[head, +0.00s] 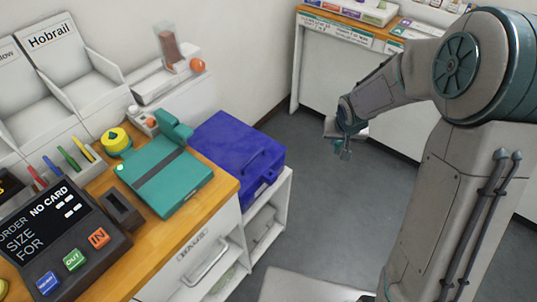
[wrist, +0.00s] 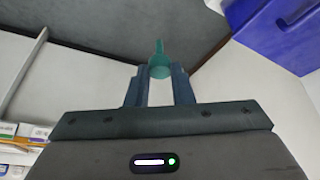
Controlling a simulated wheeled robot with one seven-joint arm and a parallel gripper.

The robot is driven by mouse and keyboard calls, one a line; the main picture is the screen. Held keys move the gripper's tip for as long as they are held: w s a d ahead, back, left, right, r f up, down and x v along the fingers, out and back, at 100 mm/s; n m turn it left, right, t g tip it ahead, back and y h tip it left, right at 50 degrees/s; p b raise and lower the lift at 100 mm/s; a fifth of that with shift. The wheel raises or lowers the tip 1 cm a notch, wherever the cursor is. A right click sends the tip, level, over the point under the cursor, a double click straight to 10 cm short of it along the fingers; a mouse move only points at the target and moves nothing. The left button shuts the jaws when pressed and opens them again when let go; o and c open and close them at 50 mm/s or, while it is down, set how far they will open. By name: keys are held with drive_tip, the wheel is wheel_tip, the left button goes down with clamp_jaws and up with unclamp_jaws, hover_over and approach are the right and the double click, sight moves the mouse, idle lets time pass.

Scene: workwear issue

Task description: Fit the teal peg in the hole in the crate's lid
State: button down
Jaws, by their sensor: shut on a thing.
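My gripper (wrist: 159,74) is shut on the teal peg (wrist: 159,60), which sticks out past the fingertips in the wrist view. In the head view my gripper (head: 345,148) hangs over the grey floor, to the right of the crate and apart from it. Part of the crate (wrist: 285,30) also shows at the upper right of the wrist view. I cannot make out the hole in the lid.
The wooden counter (head: 228,187) at left carries a teal hinged device (head: 165,178), a dark order terminal (head: 65,235) and a yellow tape dispenser (head: 116,140). A white counter (head: 345,65) stands behind my gripper. The floor (head: 300,200) between is clear.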

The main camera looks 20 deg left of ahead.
drive_tip(key=s+a+f+n+y+b, duration=0.1)
drive_tip(key=s+a+n+b, duration=0.15)
drive_tip(key=a, duration=0.75)
drive_tip(key=s+a+f+n+b, duration=0.1)
drive_tip(key=s+a+b, duration=0.3)
drive_tip(key=a, duration=0.5)
wheel_tip(320, 180, down, 6)
drive_tip(key=b, duration=0.4)
drive_tip(key=shift+s+f+m+b, duration=0.15)
drive_tip(key=shift+m+b, duration=0.1)
drive_tip(key=shift+b, duration=0.35)
idle(0.5)
drive_tip(key=shift+f+b, duration=1.95)
drive_tip(key=shift+b, duration=0.1)
idle(0.7)
drive_tip(key=c, duration=1.2)
unclamp_jaws()
